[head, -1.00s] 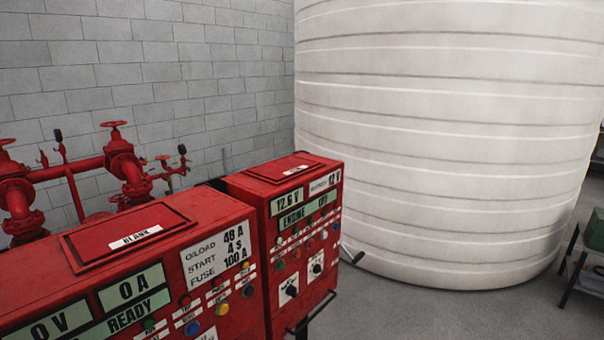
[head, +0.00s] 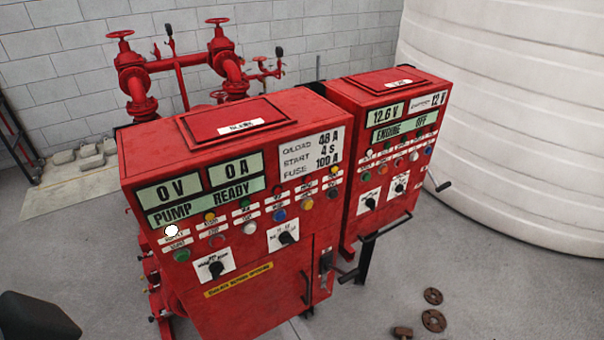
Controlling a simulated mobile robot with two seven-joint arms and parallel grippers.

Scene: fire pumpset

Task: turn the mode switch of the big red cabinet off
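The big red cabinet (head: 232,300) stands in the middle of the head view, its display reading 0 V, 0 A and PUMP READY. Its front has two black rotary switches on white plates: a lower left one (head: 215,268) and an upper right one (head: 288,238). Their labels are too small to read, so I cannot tell which is the mode switch or its setting. Neither of my grippers is recognisable in view. A dark rounded shape at the lower left corner may be part of my own arm.
A smaller red cabinet (head: 378,210) reading ENGINE OFF stands to the right, with a black handle in front. Red pipes and valves (head: 222,62) rise behind. A white tank (head: 510,120) fills the right side. Rusty discs (head: 433,320) lie on the floor at lower right.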

